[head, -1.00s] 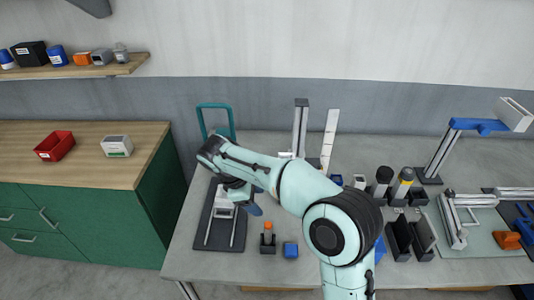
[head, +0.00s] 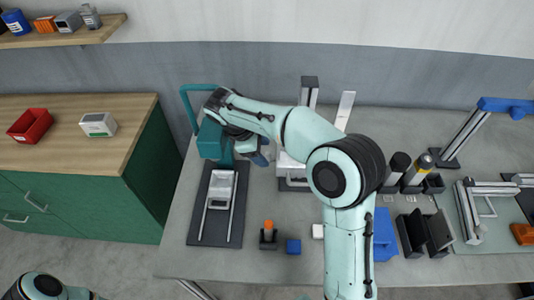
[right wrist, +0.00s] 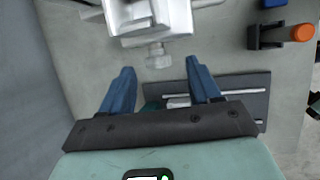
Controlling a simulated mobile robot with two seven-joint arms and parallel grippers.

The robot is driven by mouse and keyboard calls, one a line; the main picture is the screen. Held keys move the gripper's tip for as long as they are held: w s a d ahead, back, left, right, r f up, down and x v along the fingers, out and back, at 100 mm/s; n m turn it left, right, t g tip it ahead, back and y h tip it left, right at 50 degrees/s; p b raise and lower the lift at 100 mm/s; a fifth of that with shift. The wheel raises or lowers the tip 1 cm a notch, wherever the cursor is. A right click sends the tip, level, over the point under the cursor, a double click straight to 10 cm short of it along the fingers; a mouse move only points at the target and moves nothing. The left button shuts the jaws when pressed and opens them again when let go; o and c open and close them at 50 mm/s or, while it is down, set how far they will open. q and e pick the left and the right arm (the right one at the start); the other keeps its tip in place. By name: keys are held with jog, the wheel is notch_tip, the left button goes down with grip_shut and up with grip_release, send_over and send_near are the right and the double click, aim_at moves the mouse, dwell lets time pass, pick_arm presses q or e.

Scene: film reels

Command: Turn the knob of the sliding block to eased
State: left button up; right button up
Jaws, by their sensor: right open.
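The pale sliding block (right wrist: 150,18) shows at the top of the right wrist view. Its small light knob (right wrist: 158,56) sticks out toward my right gripper (right wrist: 160,68). That gripper is open, with its blue fingers to either side of the knob and nothing held; whether they touch it I cannot tell. In the head view the block (head: 288,168) stands right of my right gripper (head: 262,157), partly hidden by my arm. The knob is hidden there. My left arm shows only at the bottom left corner, its gripper out of the picture.
A dark plate (head: 208,239) with two rails and a grey carriage (head: 221,187) lies left of the block. An orange-topped piece (head: 268,226) and a blue cube (head: 293,247) stand in front. A teal loop (head: 184,100) rises at the back left. Holders crowd the right.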

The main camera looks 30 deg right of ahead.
aim_at(267, 156)
jog(key=x, duration=0.4)
jog(key=shift+w, duration=0.1)
